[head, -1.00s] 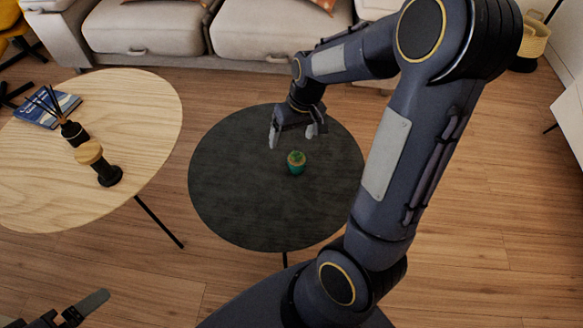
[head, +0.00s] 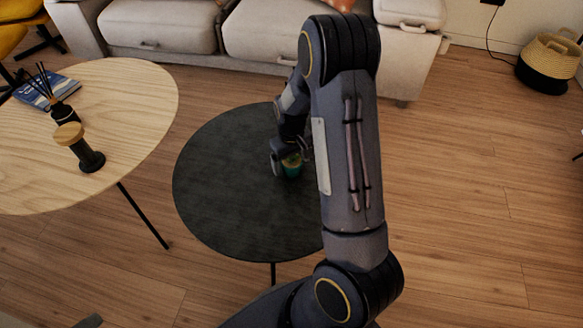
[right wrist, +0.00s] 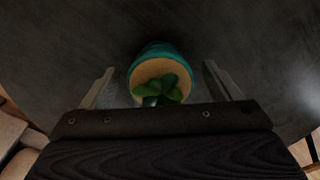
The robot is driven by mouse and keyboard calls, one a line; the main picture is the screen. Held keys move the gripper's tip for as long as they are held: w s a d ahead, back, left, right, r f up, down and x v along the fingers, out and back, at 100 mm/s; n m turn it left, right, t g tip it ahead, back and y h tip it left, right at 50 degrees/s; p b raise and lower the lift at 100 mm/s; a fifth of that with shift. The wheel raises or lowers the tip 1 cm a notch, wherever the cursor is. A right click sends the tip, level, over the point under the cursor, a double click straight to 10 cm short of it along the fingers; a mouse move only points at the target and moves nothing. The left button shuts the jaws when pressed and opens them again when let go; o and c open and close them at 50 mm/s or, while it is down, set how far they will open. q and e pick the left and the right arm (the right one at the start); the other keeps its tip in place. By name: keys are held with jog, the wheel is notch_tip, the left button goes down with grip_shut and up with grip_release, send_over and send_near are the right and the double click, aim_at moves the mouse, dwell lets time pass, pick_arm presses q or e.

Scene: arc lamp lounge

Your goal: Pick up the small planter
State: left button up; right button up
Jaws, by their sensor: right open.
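The small planter (head: 291,170) is a teal pot with a green plant, standing on the dark round table (head: 225,205). In the right wrist view the planter (right wrist: 157,75) shows from above, with tan soil and green leaves. My right gripper (head: 285,165) is at the planter, partly hidden by my right arm. In the right wrist view its two fingers (right wrist: 157,82) are open, one on each side of the pot, with gaps between. Only a small tip of my left gripper (head: 88,321) shows at the bottom left edge of the head view.
A light wooden table (head: 130,110) stands at the left with a blue book (head: 50,90), a reed diffuser (head: 62,112) and a dark object with a wooden top (head: 80,148). A sofa (head: 270,35) is behind. A basket (head: 548,62) is at the far right.

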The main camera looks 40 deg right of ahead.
jog(key=shift+f, duration=0.25)
jog(key=c, duration=1.3)
